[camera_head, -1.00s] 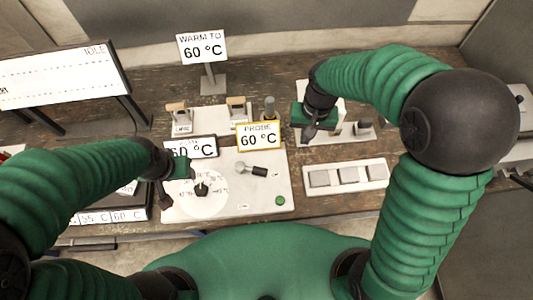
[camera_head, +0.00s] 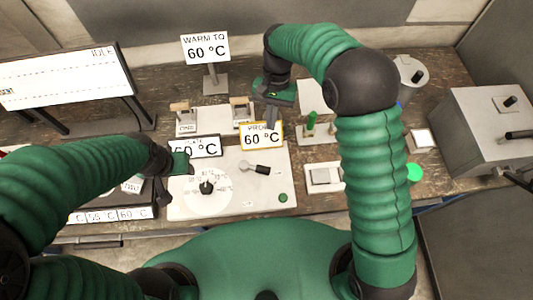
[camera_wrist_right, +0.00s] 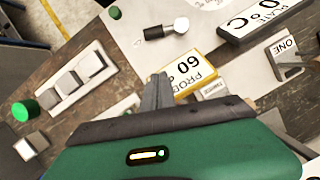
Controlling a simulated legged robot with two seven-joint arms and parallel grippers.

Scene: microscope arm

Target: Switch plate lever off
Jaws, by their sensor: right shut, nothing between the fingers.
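The plate lever (camera_head: 262,169) lies on the light control panel (camera_head: 235,200). My right gripper (camera_head: 271,122) is shut and empty, above the back of the panel by the yellow-framed probe display (camera_head: 262,135). Its fingers also show in the right wrist view (camera_wrist_right: 159,76). My left gripper (camera_head: 164,188) is near the panel's left edge; its fingers are too unclear to judge.
A dial (camera_head: 207,188) and a green button (camera_head: 283,198) are on the panel. The plate display (camera_head: 195,146) stands behind the dial. A "WARM TO 60 °C" sign (camera_head: 206,48) stands at the back. A grey box (camera_head: 490,130) is at the right.

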